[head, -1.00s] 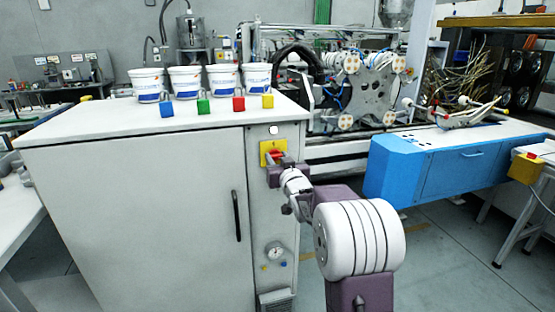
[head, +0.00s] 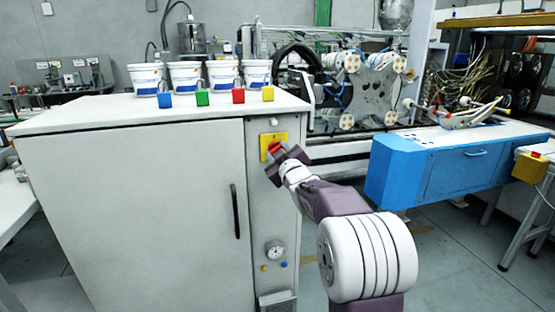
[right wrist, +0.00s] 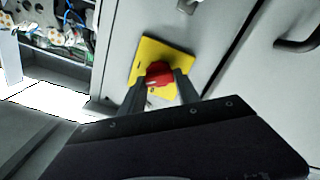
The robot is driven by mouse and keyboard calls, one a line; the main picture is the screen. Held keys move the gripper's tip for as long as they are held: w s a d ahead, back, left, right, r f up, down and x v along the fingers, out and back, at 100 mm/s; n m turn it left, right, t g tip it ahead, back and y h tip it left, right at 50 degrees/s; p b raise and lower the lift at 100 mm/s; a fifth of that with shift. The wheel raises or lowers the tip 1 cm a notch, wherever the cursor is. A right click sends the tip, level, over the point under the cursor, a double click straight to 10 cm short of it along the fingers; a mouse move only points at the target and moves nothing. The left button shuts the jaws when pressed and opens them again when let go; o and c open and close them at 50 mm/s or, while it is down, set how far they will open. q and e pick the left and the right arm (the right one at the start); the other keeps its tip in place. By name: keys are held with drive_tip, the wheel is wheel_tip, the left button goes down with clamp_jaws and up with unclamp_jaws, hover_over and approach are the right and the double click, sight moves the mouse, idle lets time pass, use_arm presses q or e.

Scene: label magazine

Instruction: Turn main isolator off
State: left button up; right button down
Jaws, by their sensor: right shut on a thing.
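The main isolator is a red rotary handle on a yellow plate (head: 268,140), on the narrow right-hand front panel of a grey cabinet (head: 130,200). My right gripper (head: 277,152) is at the plate, with its fingers on either side of the red handle. In the right wrist view the gripper (right wrist: 160,85) is shut on the red handle (right wrist: 159,73), and the yellow plate (right wrist: 176,58) appears tilted behind it. The fingers partly hide the handle. My left gripper is not in view.
Several padlocks, blue (head: 164,100), green (head: 203,98), red (head: 238,95) and yellow (head: 268,93), stand on the cabinet top before white tubs (head: 147,79). A black door handle (head: 236,211) and a gauge (head: 274,250) are nearby. A blue unit (head: 430,170) stands to the right.

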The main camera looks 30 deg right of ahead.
drive_tip(key=shift+a+f+n+b, duration=0.1)
drive_tip(key=shift+n+b, duration=1.55)
drive_tip(key=shift+n, duration=1.1)
drive_tip(key=shift+f+n+b, duration=0.1)
drive_tip(key=shift+n+b, duration=1.5)
drive_tip(key=shift+n, duration=1.15)
drive_tip(key=c, duration=0.9)
unclamp_jaws()
drive_tip(key=v, duration=0.9)
